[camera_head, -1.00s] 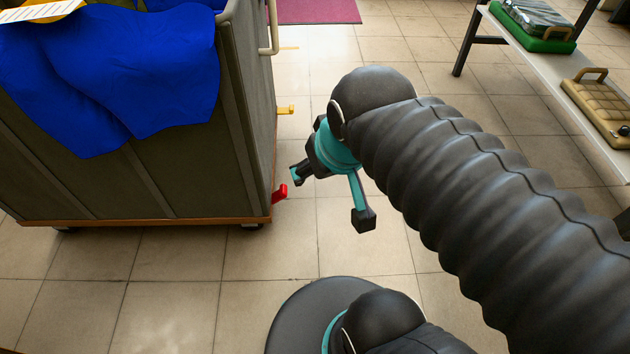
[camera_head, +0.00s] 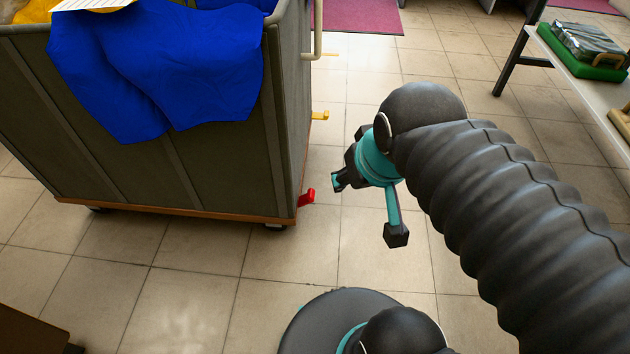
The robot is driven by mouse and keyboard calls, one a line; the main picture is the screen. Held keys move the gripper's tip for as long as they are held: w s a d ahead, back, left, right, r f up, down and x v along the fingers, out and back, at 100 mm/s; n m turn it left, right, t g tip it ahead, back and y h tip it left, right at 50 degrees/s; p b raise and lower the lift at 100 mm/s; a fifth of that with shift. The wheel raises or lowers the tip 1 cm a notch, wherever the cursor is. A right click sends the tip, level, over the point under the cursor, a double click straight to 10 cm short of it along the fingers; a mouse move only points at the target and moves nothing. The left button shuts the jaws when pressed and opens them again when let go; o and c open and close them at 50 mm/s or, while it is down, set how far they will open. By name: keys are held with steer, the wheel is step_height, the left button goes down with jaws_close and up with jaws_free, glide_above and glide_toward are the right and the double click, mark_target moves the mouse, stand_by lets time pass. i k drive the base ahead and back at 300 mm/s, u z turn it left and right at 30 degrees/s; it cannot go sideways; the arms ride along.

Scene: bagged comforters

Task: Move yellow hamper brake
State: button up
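The hamper (camera_head: 220,185) is a tall grey cart with a wooden base edge, standing at the left and centre. A small yellow brake lever (camera_head: 320,115) sticks out from its right side, toward the far end. A red brake lever (camera_head: 307,198) sticks out at its near right corner. My gripper (camera_head: 367,208) is open and empty, its two fingers spread wide. In the picture it lies right of the red lever and below and right of the yellow one, apart from both.
Blue cloth (camera_head: 165,75) hangs over the hamper's near side. A pale handle (camera_head: 316,30) is at its right side. A white table (camera_head: 590,85) with a green bagged item (camera_head: 585,50) stands at the right. A purple mat (camera_head: 360,15) lies behind. Tiled floor between is clear.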

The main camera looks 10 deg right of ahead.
mark_target(324, 116)
steer(key=u, duration=0.05)
steer(key=k, duration=0.5)
steer(key=z, duration=2.1)
steer(key=i, duration=1.35)
steer(key=u, duration=2.45)
steer(key=k, duration=0.55)
steer(key=u, duration=0.4)
steer(key=i, duration=0.95)
steer(key=u, duration=0.1)
